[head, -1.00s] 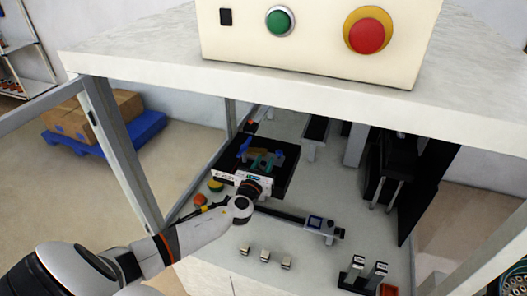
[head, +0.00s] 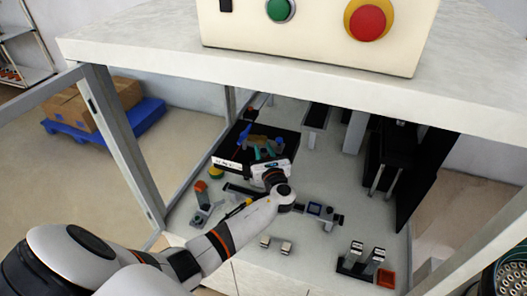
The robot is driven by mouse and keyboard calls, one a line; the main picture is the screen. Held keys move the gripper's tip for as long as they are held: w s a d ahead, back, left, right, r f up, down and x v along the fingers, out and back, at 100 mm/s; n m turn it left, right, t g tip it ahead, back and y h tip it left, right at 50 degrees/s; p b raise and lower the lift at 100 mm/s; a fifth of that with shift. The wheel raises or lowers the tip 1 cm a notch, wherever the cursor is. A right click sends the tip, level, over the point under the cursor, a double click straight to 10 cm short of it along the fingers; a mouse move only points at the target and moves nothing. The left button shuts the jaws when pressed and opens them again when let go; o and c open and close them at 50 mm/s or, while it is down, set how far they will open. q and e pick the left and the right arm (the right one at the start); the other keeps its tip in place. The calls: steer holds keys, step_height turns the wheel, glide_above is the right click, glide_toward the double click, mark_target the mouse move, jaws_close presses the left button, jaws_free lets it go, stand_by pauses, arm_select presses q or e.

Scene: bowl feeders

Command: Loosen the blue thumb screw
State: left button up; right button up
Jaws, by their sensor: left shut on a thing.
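My left gripper (head: 265,153), with small teal fingertips, is at the black recessed tray of the bench, seen from behind and small. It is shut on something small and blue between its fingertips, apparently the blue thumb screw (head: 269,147). The exact contact is mostly hidden by the fingers and the white gripper body. Another slim blue part (head: 244,133) stands tilted to the left of the gripper, and an orange-brown piece (head: 257,139) lies just behind the fingers. My right gripper is not in view.
A dark bar with a small display (head: 315,209) lies right of my wrist. Small metal blocks (head: 285,247) and an orange-red bin (head: 386,278) are at the front. A tall black unit (head: 400,170) stands right. The shelf with the button box (head: 320,30) overhangs the bench.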

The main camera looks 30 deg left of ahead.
arm_select(q)
steer(key=shift+r, duration=0.1)
steer(key=o, duration=1)
steer(key=shift+c, duration=0.2)
steer(key=shift+s+d, duration=0.2)
steer(key=shift+d, duration=0.05)
steer(key=b+v, duration=0.3)
steer(key=v, duration=0.8)
steer(key=shift+s+d, duration=0.1)
steer(key=shift+s, duration=0.05)
